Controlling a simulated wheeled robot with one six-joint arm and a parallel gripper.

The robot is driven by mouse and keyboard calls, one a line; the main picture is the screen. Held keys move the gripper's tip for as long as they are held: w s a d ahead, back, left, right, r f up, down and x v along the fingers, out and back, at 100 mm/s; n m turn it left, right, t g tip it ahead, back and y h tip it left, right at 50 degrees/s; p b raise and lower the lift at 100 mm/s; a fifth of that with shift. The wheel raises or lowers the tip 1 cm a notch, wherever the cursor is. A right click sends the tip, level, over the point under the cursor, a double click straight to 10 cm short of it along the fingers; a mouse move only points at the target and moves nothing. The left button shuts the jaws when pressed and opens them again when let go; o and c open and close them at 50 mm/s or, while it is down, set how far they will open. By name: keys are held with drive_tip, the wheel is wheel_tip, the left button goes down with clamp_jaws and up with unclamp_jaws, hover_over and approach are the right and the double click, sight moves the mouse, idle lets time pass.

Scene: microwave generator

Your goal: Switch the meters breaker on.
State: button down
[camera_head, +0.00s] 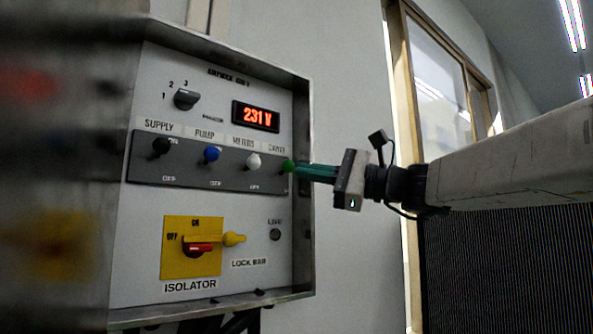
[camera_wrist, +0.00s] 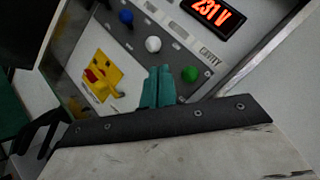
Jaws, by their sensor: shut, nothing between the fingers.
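The meters breaker is a white knob (camera_head: 253,161) under the METERS label, third in a row on a grey strip. It also shows in the wrist view (camera_wrist: 153,44), uncovered. It sits in line with its neighbours, above its OFF mark. My gripper (camera_head: 298,169) has teal fingers, shut and empty, at the right end of the strip by the green cavity knob (camera_head: 288,165). In the wrist view the fingertips (camera_wrist: 160,70) appear below the white knob and left of the green knob (camera_wrist: 190,74). I cannot tell whether they touch anything.
The black supply knob (camera_head: 161,147) and blue pump knob (camera_head: 211,154) stand to the left. Above are a rotary selector (camera_head: 187,99) and a display (camera_head: 256,116) reading 231 V. Below is the yellow isolator (camera_head: 190,247) with its lock bar (camera_head: 232,240). A metal rim (camera_head: 303,190) edges the panel.

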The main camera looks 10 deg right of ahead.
drive_tip(key=shift+v, duration=1.55)
